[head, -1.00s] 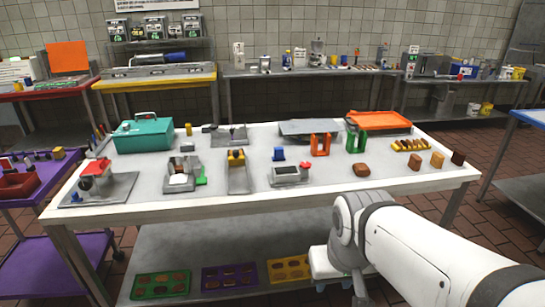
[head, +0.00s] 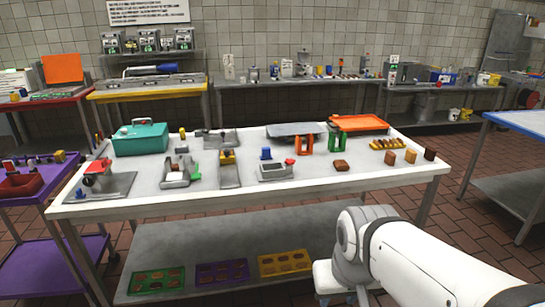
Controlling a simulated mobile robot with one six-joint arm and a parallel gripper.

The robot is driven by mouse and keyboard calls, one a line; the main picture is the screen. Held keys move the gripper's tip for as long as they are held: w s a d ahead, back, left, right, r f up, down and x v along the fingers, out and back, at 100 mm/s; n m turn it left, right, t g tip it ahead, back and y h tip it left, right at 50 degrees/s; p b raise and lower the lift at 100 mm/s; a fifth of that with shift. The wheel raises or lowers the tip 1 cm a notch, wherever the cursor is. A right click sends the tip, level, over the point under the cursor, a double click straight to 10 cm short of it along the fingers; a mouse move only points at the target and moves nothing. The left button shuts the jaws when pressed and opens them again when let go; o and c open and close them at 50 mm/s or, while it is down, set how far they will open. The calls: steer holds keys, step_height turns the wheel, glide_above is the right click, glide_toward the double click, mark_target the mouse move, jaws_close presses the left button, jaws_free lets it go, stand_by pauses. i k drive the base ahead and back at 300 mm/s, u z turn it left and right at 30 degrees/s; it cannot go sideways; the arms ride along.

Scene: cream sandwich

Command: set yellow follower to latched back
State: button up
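A grey fixture with a yellow block-like part (head: 227,157) stands mid-table, left of centre. This yellow part may be the yellow follower. A small upright yellow piece (head: 183,133) also stands further back, beside the teal box. At this distance I cannot tell whether either is latched back. My white arm reaches in from the lower right, in front of the table. Its gripper end is not visible, so its fingers cannot be seen.
The white worktable (head: 330,188) also holds a teal toolbox (head: 140,138), an orange tray (head: 358,122), green and orange frames, brown blocks and other grey fixtures. Colored trays lie on its lower shelf. A purple cart (head: 35,205) stands left, a blue-edged table (head: 515,122) right. Tiled floor lies between.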

mark_target(227, 158)
steer(key=z, duration=0.05)
steer(key=i, duration=0.9)
steer(key=u, duration=0.05)
